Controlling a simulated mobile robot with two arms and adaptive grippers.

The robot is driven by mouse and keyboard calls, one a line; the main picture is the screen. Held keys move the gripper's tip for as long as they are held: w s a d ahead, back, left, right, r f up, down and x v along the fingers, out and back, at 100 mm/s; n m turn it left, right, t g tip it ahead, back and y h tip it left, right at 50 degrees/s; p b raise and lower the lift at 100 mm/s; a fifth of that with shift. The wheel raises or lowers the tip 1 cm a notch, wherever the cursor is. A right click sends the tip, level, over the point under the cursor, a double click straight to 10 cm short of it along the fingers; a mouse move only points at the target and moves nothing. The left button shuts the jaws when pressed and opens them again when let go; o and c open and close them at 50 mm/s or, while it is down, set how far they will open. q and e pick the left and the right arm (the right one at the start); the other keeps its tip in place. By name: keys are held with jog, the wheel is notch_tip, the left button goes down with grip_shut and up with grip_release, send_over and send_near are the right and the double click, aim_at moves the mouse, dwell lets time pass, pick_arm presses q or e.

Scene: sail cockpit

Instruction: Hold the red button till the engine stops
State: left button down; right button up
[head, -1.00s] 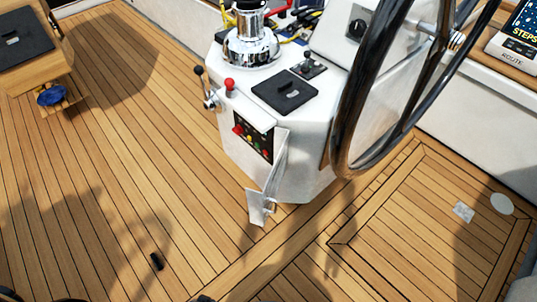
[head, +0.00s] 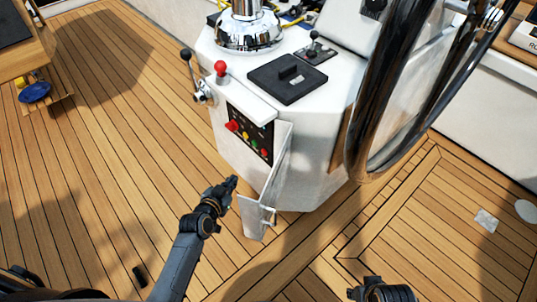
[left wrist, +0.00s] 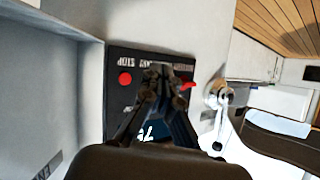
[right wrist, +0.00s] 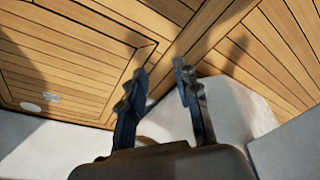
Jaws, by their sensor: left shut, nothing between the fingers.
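The black engine panel (head: 249,130) is set in the white pedestal's side. A round red button (head: 264,153) sits at its right end. In the left wrist view the panel is upside down, and the red button (left wrist: 125,78) lies beside lettering reading STOP. A second red part (head: 232,125) sticks out at the panel's left end. Green and yellow buttons lie between. My left gripper (head: 232,182) is shut and empty, below and left of the panel, apart from the button. In its wrist view the fingers (left wrist: 165,75) cover the panel's middle. My right gripper (right wrist: 160,70) is open and empty over the deck.
An open white door (head: 277,172) stands out along the panel's right side, close to the red button. The steering wheel (head: 385,110) is to the right. The teak deck at left is mostly clear.

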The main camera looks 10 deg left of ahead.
aim_at(264, 152)
pick_arm(q)
jog(key=shift+w+r+t, duration=0.3)
jog(key=shift+w+r, duration=0.5)
jog(key=shift+r, duration=0.1)
pick_arm(e)
jog(key=shift+w+r, duration=0.15)
jog(key=shift+r, duration=0.5)
pick_arm(q)
jog(key=shift+w+d, duration=0.1)
